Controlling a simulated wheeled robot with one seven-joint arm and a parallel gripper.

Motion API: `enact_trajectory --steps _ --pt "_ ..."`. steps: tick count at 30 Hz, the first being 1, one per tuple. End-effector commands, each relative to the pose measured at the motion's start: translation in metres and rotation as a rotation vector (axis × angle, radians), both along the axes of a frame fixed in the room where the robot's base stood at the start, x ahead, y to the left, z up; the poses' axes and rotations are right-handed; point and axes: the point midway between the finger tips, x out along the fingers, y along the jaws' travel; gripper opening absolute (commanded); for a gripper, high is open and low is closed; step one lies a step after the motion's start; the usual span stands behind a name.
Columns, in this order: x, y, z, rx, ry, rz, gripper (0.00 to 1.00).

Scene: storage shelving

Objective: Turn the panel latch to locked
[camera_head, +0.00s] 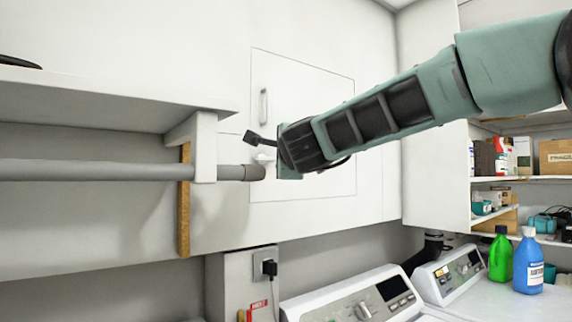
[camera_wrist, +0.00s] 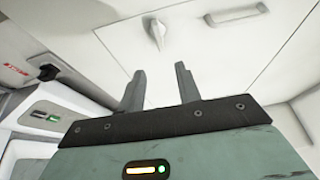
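The white panel (camera_head: 310,85) is a flat square door set in the wall cabinet, closed flush. Its small white latch (camera_wrist: 155,32) shows in the wrist view as a round base with a short pointed lever. The latch lies beyond the fingertips, roughly in line with the gap, and no contact shows.
A pull handle (camera_head: 263,105) is on the panel above the latch. A grey pipe (camera_head: 100,170) and a wooden strip (camera_head: 184,205) are close on the left. Washing machines (camera_head: 355,297) stand below. Bottles (camera_head: 528,265) and stocked shelves are at right.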

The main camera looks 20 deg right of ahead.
Motion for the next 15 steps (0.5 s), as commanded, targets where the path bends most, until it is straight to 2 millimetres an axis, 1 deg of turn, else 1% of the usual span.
enact_trajectory --steps 1,6,10,15 --pt "-0.011 0.001 -0.001 0.000 -0.002 0.001 0.34" --pt "-0.035 0.002 0.000 0.000 -0.001 0.000 0.34" --pt "-0.044 0.003 0.000 0.000 0.000 -0.001 0.34" --pt "-0.046 0.003 0.000 0.000 0.000 -0.001 0.34"
